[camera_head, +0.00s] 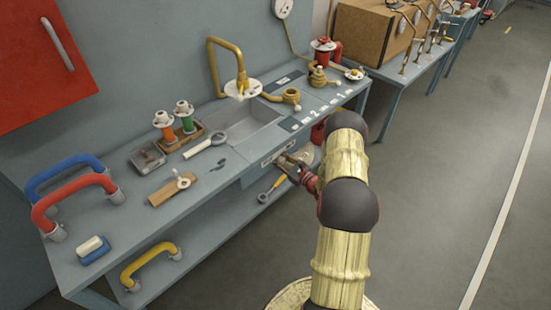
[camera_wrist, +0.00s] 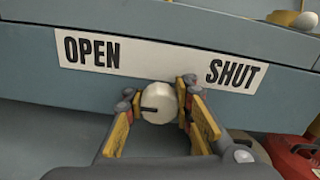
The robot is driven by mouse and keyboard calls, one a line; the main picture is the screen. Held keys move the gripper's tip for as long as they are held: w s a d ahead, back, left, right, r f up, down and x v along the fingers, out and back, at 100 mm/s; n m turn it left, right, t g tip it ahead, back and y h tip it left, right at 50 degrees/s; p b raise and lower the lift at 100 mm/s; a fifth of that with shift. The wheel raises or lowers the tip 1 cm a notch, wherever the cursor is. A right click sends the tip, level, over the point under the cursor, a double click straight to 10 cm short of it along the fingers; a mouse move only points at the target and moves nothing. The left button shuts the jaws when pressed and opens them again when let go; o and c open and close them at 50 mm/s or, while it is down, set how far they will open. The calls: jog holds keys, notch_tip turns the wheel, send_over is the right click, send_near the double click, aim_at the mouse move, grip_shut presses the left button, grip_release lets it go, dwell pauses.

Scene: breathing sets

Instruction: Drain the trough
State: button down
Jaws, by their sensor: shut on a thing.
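The trough (camera_head: 245,128) is a grey rectangular basin sunk into the bench, below a brass tap with a white disc (camera_head: 243,88). I cannot tell whether it holds water. On the bench front below it is a label (camera_wrist: 155,62) reading OPEN on the left and SHUT on the right. Under the label is a round white knob (camera_wrist: 160,101) with a dark mark pointing left, towards the OPEN side. My gripper (camera_wrist: 158,106) has a finger on each side of the knob and is shut on it. In the head view my gripper (camera_head: 291,171) is at the bench front, and the knob is hidden.
A red can (camera_wrist: 292,155) is right of my gripper. The floor right is clear.

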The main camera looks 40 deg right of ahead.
jog(key=c, duration=1.5)
grip_release()
jog(key=shift+o, duration=0.2)
jog(key=shift+s, duration=0.1)
jog(key=s, duration=1.1)
jog(key=shift+s+d, duration=0.4)
